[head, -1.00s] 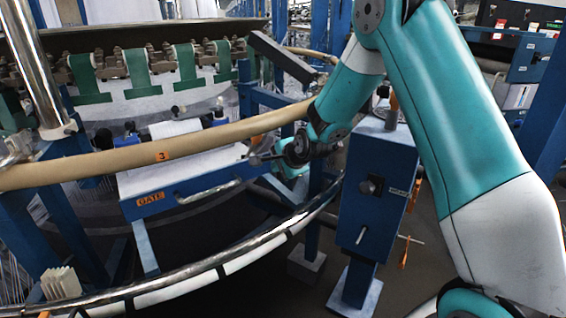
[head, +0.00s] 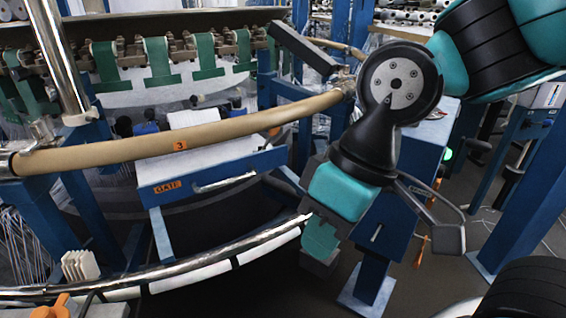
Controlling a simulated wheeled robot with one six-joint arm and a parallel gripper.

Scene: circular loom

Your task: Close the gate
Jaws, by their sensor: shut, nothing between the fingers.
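The gate (head: 226,168) is a blue panel with a pale top, an orange GATE label (head: 167,186) and a pale bar handle (head: 225,182) on its front. It lies below the tan curved rail and above the chrome lower rail. I cannot tell whether its right end meets the blue frame beside it. My gripper (head: 319,262) is right of and below the gate, apart from the handle, pointing down in front of the chrome rail's right end. It is shut and empty. My wrist hides part of the blue post behind it.
The tan curved rail (head: 230,131) marked 3 crosses above the gate. The chrome rail (head: 200,262) curves below it. A blue control post (head: 375,235) stands close behind my gripper. An orange part (head: 48,306) is at lower left. Dark floor is clear at lower middle.

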